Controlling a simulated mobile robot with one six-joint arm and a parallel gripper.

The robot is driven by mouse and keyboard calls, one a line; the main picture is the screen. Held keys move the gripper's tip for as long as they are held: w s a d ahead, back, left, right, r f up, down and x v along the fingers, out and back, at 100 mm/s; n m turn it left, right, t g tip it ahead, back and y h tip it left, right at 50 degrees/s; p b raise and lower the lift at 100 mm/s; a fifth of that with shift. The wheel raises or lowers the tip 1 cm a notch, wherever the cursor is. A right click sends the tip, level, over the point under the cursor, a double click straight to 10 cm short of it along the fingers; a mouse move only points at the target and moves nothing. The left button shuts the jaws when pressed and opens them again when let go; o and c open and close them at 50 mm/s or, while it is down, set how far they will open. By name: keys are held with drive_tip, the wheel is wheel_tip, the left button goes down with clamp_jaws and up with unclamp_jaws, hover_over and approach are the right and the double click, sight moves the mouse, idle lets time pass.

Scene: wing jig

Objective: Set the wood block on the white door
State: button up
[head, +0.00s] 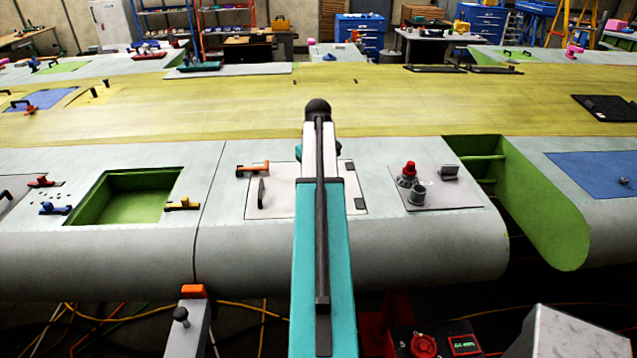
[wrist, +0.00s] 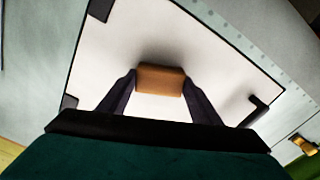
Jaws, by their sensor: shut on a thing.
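The wood block (wrist: 160,79) is a small brown-orange block in the wrist view. My gripper (wrist: 160,85) is shut on it, with one dark finger at each end. Behind the block is the white door (wrist: 215,65), a pale panel with a dark edge. Dark shadows lie around the block and fingers on the door; I cannot tell whether the block touches it. In the head view the white door (head: 281,203) is in the wing's front skin, partly covered by my arm. The block and my gripper's fingers are hidden there.
A black handle (head: 261,192) stands on the door's left part, and an orange clamp (head: 253,168) sits at its upper left edge. To the right, a grey plate (head: 455,198) carries a red-topped fitting (head: 408,173). An open green bay (head: 125,198) lies to the left.

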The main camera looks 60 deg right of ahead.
drive_tip(key=o, duration=1.1)
drive_tip(key=shift+r, duration=0.2)
drive_tip(key=shift+r+b, duration=2.5)
drive_tip(key=shift+r, duration=3.45)
drive_tip(key=shift+s, duration=0.1)
